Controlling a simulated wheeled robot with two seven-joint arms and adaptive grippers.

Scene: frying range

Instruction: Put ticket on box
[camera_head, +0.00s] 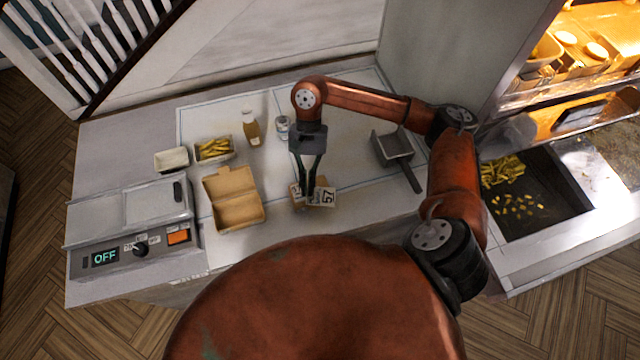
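My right gripper (309,192) points down over the middle of the counter, with its fingertips at a small group of number cards (322,197). The cards sit on or against a small brown holder, partly hidden by the fingers. The fingers look close together, but whether they grip a ticket is too small to tell. An open brown cardboard box (236,212) lies to the left of the gripper, its lid folded back and its inside empty. No ticket shows on the box. My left gripper is not in view.
Left of the box stands a grey appliance (125,248) reading OFF. Behind are a white tray (171,160), a tray of fries (214,150), a bottle (251,128) and a small jar (282,125). A grey scoop (392,148) lies to the right. The counter between box and gripper is clear.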

